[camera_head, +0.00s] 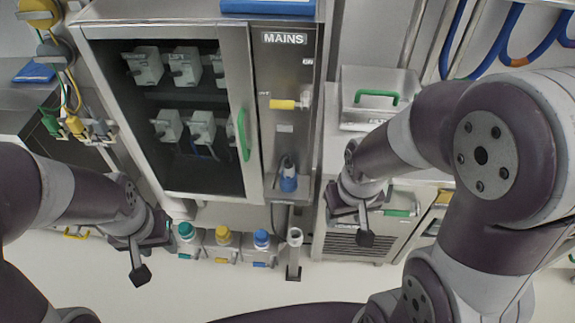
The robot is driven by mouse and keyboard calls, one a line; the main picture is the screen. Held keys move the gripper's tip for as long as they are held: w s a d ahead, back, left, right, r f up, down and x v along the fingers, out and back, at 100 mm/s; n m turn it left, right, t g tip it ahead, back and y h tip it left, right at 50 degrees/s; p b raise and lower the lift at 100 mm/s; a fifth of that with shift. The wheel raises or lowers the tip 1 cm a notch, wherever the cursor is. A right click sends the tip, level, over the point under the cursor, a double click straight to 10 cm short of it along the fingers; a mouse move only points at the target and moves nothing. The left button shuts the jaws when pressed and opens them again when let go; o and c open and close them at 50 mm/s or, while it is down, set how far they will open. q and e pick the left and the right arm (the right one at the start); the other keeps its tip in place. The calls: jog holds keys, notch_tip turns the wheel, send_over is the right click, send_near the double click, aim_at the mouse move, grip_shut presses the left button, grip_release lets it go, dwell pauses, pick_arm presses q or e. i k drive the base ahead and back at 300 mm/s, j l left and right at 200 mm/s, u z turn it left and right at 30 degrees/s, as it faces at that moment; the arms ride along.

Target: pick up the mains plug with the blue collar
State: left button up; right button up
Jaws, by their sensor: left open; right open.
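The mains plug with the blue collar (288,182) is seated on the lower part of the steel panel marked MAINS (290,128), below a yellow-handled lever (284,104). Its blue collar faces outward and down. My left gripper (142,262) is open and empty, low and well to the left of the plug. My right gripper (364,226) is open and empty, to the right of and lower than the plug. Neither gripper touches the plug. The gap between the fingers is hard to see on both.
A cabinet with a green-handled door (243,135) holds several grey units left of the panel. Below stand containers with teal (186,229), yellow (222,233) and blue (262,238) tops, beside a grey post (294,250). A steel box with a green handle (377,94) is at right.

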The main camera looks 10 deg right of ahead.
aim_at(289, 175)
jog(key=i+j+z, duration=0.1)
jog(key=j+z, duration=0.15)
jog(key=z, duration=0.2)
jog(key=i+j+z, duration=0.1)
jog(key=j+z, duration=0.35)
jog(key=i+j+z, duration=0.15)
jog(key=j, duration=0.8)
jog(key=j+z, duration=0.1)
jog(key=j, duration=0.9)
